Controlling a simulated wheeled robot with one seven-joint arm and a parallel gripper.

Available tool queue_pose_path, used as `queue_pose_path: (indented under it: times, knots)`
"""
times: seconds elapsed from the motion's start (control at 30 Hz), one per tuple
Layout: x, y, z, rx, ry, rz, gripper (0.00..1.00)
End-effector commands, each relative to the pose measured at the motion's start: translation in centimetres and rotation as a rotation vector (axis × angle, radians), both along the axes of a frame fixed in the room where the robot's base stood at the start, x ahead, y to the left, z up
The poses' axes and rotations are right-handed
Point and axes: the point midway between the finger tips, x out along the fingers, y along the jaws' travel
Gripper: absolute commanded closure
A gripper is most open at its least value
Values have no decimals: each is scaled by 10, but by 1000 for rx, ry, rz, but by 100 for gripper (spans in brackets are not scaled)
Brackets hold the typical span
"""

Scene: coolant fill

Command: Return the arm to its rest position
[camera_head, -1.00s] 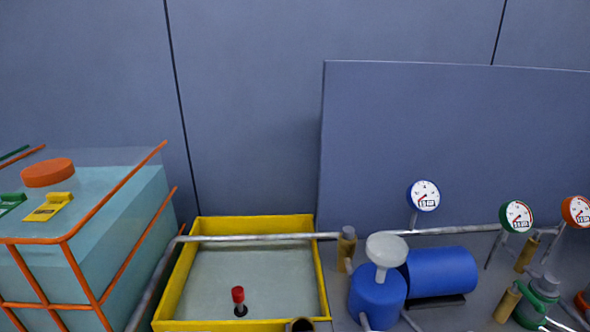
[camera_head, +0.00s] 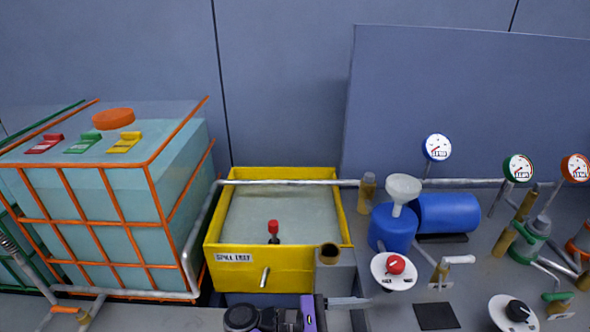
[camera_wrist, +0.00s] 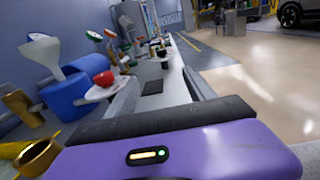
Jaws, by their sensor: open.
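My gripper (camera_head: 318,314), with its purple and black housing, shows at the bottom middle of the head view. It is in front of the yellow spill tray and left of the red-knobbed dial. In the wrist view its purple housing (camera_wrist: 180,150) and a dark bar fill the lower part. The gripper is open, and I see nothing held.
The yellow spill tray (camera_head: 225,268) holds a red-capped item (camera_head: 273,228). A caged tank (camera_head: 175,190) stands left. A blue pump (camera_head: 447,212) with a white funnel (camera_head: 403,188), gauges and a red-knobbed dial (camera_head: 394,268) stand right. Open floor (camera_wrist: 265,75) shows beyond the bench.

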Motion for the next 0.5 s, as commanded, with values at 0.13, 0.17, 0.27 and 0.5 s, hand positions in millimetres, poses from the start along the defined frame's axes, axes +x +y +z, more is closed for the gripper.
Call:
queue_pose_path:
  times: [0.13, 0.17, 0.27, 0.5]
  knots:
    - [14, 1, -5, 29, -61, 57, 37]
    - [18, 2, -7, 39, -70, 70, 37]
    - [30, 4, -13, 86, -114, 112, 37]
    - [72, 18, -27, 277, -283, 246, 37]
